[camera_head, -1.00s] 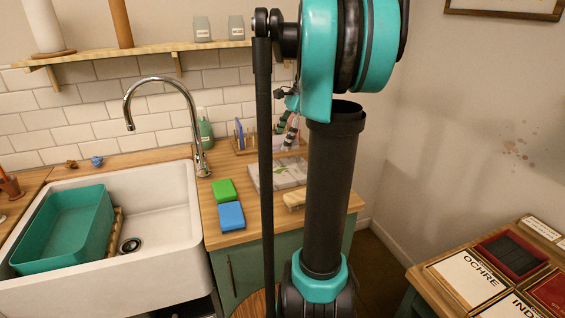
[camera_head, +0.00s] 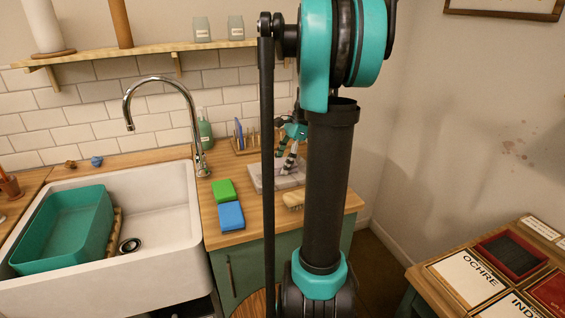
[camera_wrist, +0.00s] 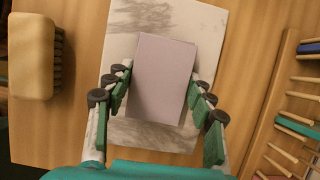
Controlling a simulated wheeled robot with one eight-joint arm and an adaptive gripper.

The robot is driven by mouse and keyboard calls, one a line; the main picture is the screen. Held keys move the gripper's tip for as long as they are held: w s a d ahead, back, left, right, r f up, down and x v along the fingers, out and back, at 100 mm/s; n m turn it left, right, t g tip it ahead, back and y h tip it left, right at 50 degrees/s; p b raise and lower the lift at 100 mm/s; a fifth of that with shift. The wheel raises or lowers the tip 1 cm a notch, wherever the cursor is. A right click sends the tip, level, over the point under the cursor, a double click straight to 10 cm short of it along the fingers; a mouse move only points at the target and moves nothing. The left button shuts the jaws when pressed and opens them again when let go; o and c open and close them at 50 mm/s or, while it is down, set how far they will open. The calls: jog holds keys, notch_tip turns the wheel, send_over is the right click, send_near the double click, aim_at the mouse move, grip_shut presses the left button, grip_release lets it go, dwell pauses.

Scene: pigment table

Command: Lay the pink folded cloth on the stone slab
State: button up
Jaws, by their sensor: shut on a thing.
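The pink folded cloth (camera_wrist: 163,65) looks pale greyish pink in the wrist view. It is a flat rectangle between the fingers of my gripper (camera_wrist: 158,85), which is shut on its two long sides. The pale, grey-veined stone slab (camera_wrist: 212,32) lies directly beneath it, and the cloth is within the slab's outline. I cannot tell whether the cloth touches the slab. In the head view my gripper (camera_head: 289,165) points down over the slab (camera_head: 263,179), partly hidden behind my arm; the cloth is hard to make out there.
A bristle brush (camera_wrist: 33,55) lies left of the slab, and a wooden rack with tools (camera_wrist: 262,135) stands to the right. Green (camera_head: 223,190) and blue (camera_head: 231,216) folded pieces lie on the counter near the sink (camera_head: 165,260). A tall tap (camera_head: 165,80) rises behind the sink.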

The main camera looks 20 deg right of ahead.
jog(key=o, duration=1.1)
jog(key=shift+f, duration=0.1)
jog(key=v, duration=1.2)
